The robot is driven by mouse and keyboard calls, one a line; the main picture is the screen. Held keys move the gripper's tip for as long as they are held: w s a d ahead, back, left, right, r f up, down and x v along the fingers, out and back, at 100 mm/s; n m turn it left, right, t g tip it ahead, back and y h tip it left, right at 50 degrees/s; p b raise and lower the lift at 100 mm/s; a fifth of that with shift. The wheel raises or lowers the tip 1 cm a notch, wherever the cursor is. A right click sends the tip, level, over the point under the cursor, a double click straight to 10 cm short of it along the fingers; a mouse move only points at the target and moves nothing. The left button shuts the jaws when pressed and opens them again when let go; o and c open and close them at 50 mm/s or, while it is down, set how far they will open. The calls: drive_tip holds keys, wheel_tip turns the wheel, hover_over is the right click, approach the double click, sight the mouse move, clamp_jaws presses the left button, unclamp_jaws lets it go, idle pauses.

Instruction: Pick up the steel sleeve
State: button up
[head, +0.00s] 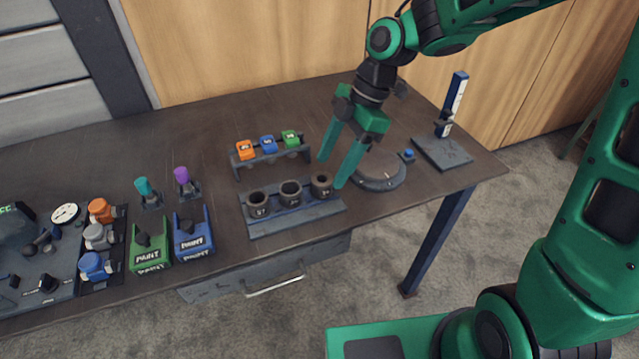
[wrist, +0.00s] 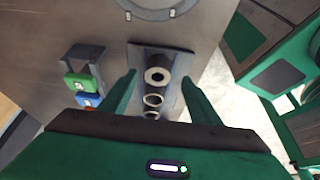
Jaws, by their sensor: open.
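Three dark grey sleeves stand upright in a row in a grey rack (head: 290,216) near the table's front edge. The left sleeve (head: 258,204) has a small label that seems to read "ST"; the middle sleeve (head: 291,192) and right sleeve (head: 322,184) have labels too small to read surely. My gripper (head: 331,172) is open and empty, pointing down above the right end of the rack. In the wrist view, the sleeve nearest the round plate (wrist: 157,75) shows between my fingertips (wrist: 160,80), with no clear contact.
A round grey plate (head: 378,176) lies just right of the rack. Behind is a small stand with orange (head: 245,150), blue (head: 268,144) and green (head: 291,138) blocks. Green (head: 150,248) and blue (head: 193,236) paint boxes stand left. A post (head: 455,105) stands at far right.

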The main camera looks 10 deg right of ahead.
sight(325, 177)
drive_tip(key=shift+x, duration=2.4)
drive_tip(key=shift+w+r, duration=0.1)
drive_tip(key=shift+w, duration=0.05)
clamp_jaws()
drive_tip(key=shift+r, duration=0.1)
drive_tip(key=shift+r, duration=0.35)
drive_tip(key=r, duration=0.2)
drive_tip(key=s+a+r, duration=0.1)
drive_tip(key=r, duration=0.1)
drive_tip(key=s+a+r, duration=0.7)
drive_tip(key=r, duration=0.4)
drive_tip(key=shift+s+r, duration=0.2)
drive_tip(key=shift+r, duration=0.05)
